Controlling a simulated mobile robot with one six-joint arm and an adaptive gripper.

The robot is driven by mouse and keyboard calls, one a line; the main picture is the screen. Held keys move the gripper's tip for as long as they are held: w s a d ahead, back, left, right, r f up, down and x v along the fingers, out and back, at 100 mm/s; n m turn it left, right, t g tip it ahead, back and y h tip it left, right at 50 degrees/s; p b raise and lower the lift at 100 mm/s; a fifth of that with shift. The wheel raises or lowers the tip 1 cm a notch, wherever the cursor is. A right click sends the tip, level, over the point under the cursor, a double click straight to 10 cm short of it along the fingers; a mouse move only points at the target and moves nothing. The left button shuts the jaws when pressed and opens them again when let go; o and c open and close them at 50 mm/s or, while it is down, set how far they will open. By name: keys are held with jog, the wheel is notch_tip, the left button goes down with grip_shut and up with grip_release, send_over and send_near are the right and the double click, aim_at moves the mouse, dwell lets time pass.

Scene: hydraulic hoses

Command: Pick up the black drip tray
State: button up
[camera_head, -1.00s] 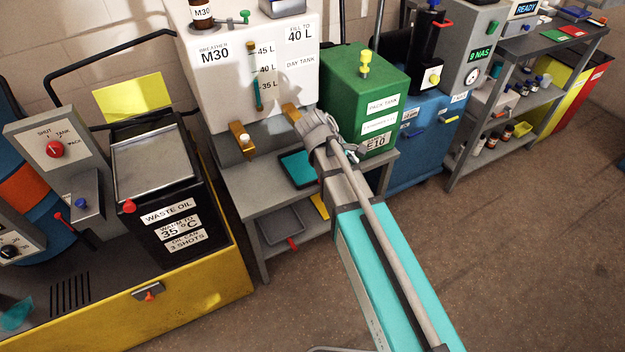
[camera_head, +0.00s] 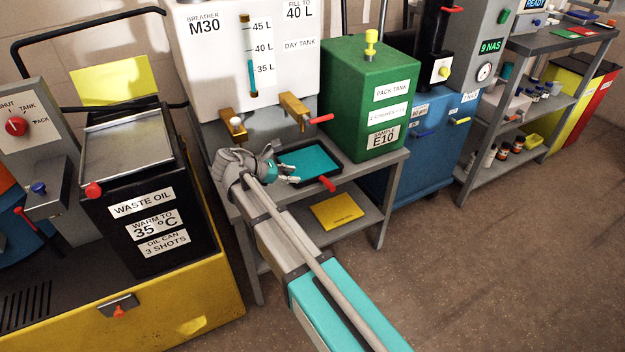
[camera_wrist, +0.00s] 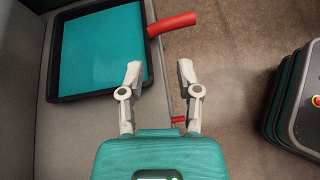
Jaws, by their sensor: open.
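The black drip tray (camera_head: 334,172) lies flat on the grey table below the day tank taps, its inside teal. Its red handle (camera_head: 326,184) points out over the table's front edge. In the wrist view the tray (camera_wrist: 95,97) is at upper left and its handle (camera_wrist: 172,24) reaches right, beyond my fingertips. My gripper (camera_head: 290,174) is at the tray's left front corner in the head view. In the wrist view my gripper (camera_wrist: 159,72) is open and empty, its fingers apart and short of the handle. I cannot tell the height gap.
The day tank (camera_head: 245,60) and its brass taps (camera_head: 292,108) stand behind and above the tray. A green pack tank (camera_head: 370,95) stands close on the right. A yellow item (camera_head: 337,211) lies on the lower shelf. The floor in front is clear.

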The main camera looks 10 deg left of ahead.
aim_at(297, 188)
jog(key=shift+n+t, duration=0.4)
jog(key=shift+n, duration=0.4)
jog(key=a+f+b, duration=0.2)
jog(key=a, duration=0.1)
jog(key=shift+a+f, duration=0.15)
jog(key=shift+a, duration=0.15)
jog(key=shift+s+a+h+b, duration=0.15)
jog(key=shift+a+h+b, duration=0.15)
jog(key=shift+a+b, duration=0.2)
jog(key=shift+d+f, duration=0.1)
jog(key=b+x, duration=0.2)
jog(key=x, duration=0.3)
jog(key=shift+d+f, duration=0.1)
jog(key=shift+w+d+f, duration=0.1)
jog(key=shift+w+d, duration=0.4)
jog(key=shift+r+b+x, duration=0.1)
jog(key=shift+b+x, duration=0.4)
jog(key=shift+x, duration=0.8)
jog(key=shift+r+b+x, duration=0.15)
jog(key=shift+b+x, duration=0.35)
jog(key=shift+x, duration=0.85)
jog(key=shift+d, duration=0.1)
